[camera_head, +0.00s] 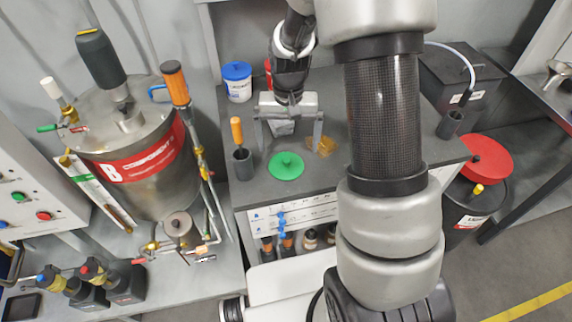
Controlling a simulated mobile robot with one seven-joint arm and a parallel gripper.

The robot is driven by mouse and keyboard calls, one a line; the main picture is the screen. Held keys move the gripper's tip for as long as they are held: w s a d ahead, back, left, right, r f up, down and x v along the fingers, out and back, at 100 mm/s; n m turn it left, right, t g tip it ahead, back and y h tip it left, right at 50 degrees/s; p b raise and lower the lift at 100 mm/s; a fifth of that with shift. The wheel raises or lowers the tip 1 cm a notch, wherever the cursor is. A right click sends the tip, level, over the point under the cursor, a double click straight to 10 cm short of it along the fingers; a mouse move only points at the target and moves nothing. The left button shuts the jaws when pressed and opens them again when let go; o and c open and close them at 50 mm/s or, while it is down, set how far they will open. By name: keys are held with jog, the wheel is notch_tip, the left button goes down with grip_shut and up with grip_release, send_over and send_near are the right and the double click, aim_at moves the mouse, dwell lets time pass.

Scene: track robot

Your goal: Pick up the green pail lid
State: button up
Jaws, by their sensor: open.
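The green pail lid (286,166) is a flat round disc with a small knob in the middle. It lies on the dark grey top of the workbench (262,193), near its front edge. My gripper (288,146) points down with its two fingers spread apart. In the picture its fingertips are just above and to either side of the lid's far edge. Nothing shows held between the fingers. I cannot tell the exact height of the fingertips over the bench.
An orange-handled tool stands in a dark cup (243,165) left of the lid. An amber object (322,146) lies to the right. A white pail with a blue lid (237,82) stands behind. A steel tank (135,150) is at left, a red-lidded drum (486,158) at right.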

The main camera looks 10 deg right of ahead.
aim_at(286, 159)
jog(key=f, duration=0.7)
jog(key=shift+w+a+f, duration=0.15)
jog(key=shift+w+f, duration=0.05)
jog(key=shift+w, duration=0.05)
jog(key=shift+c, duration=0.3)
jog(key=c, duration=1.1)
